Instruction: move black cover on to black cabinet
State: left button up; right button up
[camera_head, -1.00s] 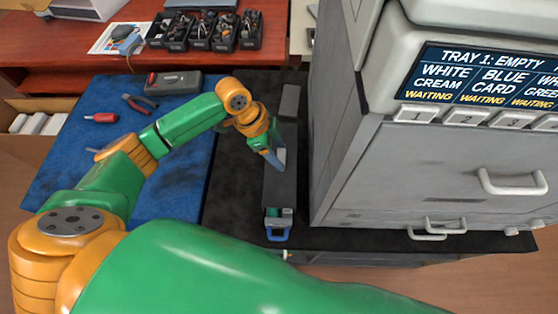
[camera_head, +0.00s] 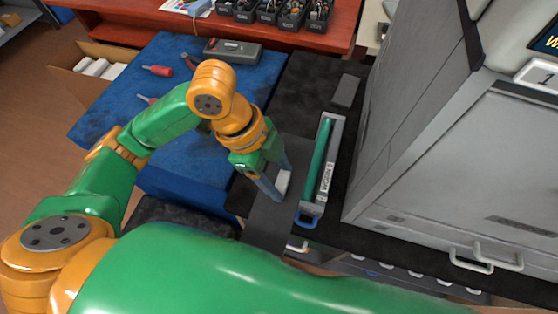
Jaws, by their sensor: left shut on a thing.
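The black cover (camera_head: 267,222) is a long, flat dark strip with a pale grip block (camera_head: 283,182) on it. My left gripper (camera_head: 277,180) is shut on this block and holds the cover just left of the toner cartridge (camera_head: 328,170). The cartridge lies on the black cabinet top (camera_head: 302,84), with its green drum bare and a blue handle (camera_head: 307,220) at its near end. The cover appears apart from the cartridge; its exact height is hard to tell. My right gripper is not in view.
The grey printer (camera_head: 430,150) stands close on the right. A small dark block (camera_head: 345,90) lies beyond the cartridge. A blue mat (camera_head: 160,80) with tools is at left. The black top behind the gripper is mostly clear.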

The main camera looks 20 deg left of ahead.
pick_arm(q)
jog(key=w+f, duration=0.1)
jog(key=w, duration=0.1)
jog(key=w+f, duration=0.1)
jog(key=w, duration=0.1)
jog(key=w+a, duration=0.1)
jog(key=w, duration=0.1)
jog(key=shift+w+a+f, duration=0.1)
jog(key=shift+w+f, duration=0.05)
jog(key=shift+f, duration=0.25)
jog(key=w+f, duration=0.1)
jog(key=f, duration=0.1)
jog(key=w+a+f, duration=0.1)
jog(key=w+f, duration=0.1)
jog(key=f, duration=0.1)
jog(key=w+f, duration=0.2)
jog(key=f, duration=0.1)
jog(key=shift+w+a+f, duration=0.1)
jog(key=shift+a+f, duration=0.05)
jog(key=shift+f, duration=0.1)
jog(key=shift+f+b, duration=0.3)
jog(key=shift+f, duration=0.05)
jog(key=o, duration=1.4)
jog(key=shift+f, duration=0.15)
jog(key=v, duration=1.2)
jog(key=shift+w, duration=0.1)
